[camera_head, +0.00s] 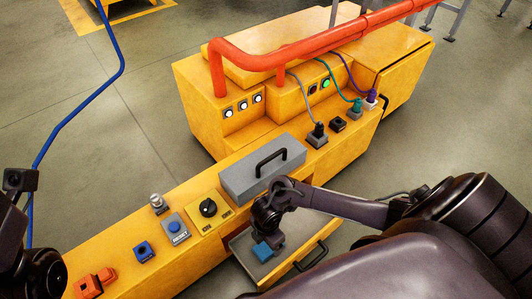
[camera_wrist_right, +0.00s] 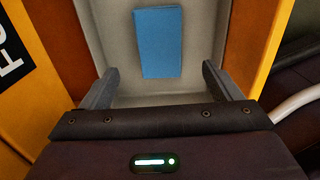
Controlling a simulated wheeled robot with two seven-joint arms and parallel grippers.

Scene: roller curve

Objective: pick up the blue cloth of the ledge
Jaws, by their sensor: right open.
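The blue cloth (camera_head: 262,251) lies in an open grey drawer (camera_head: 284,277) at the front of the yellow ledge. In the right wrist view the cloth (camera_wrist_right: 158,42) is a flat blue rectangle on the drawer's pale floor. My right gripper (camera_head: 268,228) is above the drawer, close to the cloth, and partly covers it in the head view. In the wrist view its two fingers (camera_wrist_right: 161,88) are spread with nothing between them, and the cloth lies beyond them, apart from the tips. Dark parts of my left arm show at the left edge; its fingers cannot be made out.
A grey box with a black handle (camera_head: 256,172) sits on the yellow ledge (camera_head: 110,250) behind my right gripper. A black knob (camera_head: 208,208), a blue reset button (camera_head: 175,229) and an orange connector (camera_head: 90,284) are along the ledge. Orange pipes (camera_head: 300,47) run over the rear machine.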

